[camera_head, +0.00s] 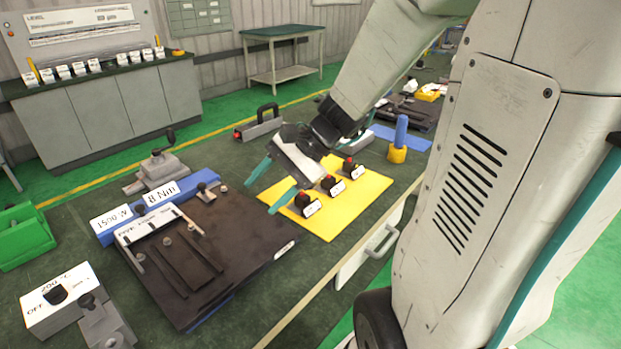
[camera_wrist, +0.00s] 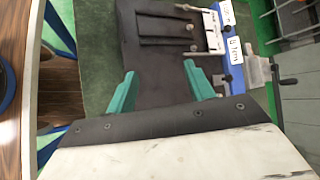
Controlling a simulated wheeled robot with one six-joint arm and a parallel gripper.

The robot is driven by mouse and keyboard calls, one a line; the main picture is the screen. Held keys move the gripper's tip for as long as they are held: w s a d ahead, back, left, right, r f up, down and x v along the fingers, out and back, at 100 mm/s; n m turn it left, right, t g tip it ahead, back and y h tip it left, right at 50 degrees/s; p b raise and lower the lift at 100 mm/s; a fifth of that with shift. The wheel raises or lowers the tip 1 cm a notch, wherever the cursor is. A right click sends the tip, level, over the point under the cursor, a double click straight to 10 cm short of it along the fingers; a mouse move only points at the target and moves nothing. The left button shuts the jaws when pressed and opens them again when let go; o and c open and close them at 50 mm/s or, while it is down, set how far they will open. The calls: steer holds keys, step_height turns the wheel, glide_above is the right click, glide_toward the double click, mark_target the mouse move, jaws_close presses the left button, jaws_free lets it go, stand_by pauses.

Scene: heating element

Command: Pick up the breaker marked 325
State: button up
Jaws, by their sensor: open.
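Three small black breakers with red tops and white labels stand in a row on a yellow mat (camera_head: 373,192). They are the near breaker (camera_head: 304,204), the middle breaker (camera_head: 333,186) and the far breaker (camera_head: 351,168). Their label markings are too small to read, so I cannot tell which is 325. My gripper (camera_head: 270,186) is open and empty, with teal fingers apart. It appears above the bench, between the dark board and the breakers. In the wrist view my gripper (camera_wrist: 160,85) points toward the dark board, and no breaker shows.
The dark board (camera_head: 245,240) with slotted bars lies left of the mat, beside a blue block (camera_head: 183,187) labelled 8 Nm. A blue cylinder in a yellow base (camera_head: 397,154) stands behind the mat. A green bin (camera_head: 25,238) and a white OFF switch box (camera_head: 62,297) are left.

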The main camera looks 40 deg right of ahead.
steer(key=w+d+f+m+t, duration=0.45)
steer(key=w+d+m, duration=0.2)
steer(key=d, duration=0.25)
steer(key=m+t+h, duration=0.5)
steer(key=m+h, duration=0.2)
steer(key=m, duration=0.7)
glide_toward(325, 180)
steer(key=w, duration=0.1)
steer(key=w+d+f, duration=0.2)
steer(key=shift+w+f, duration=0.2)
steer(key=shift+w, duration=0.2)
steer(key=x, duration=0.4)
steer(key=a+x, duration=0.1)
steer(key=x, duration=0.2)
steer(key=shift+w, duration=0.15)
steer(key=c, duration=1.1)
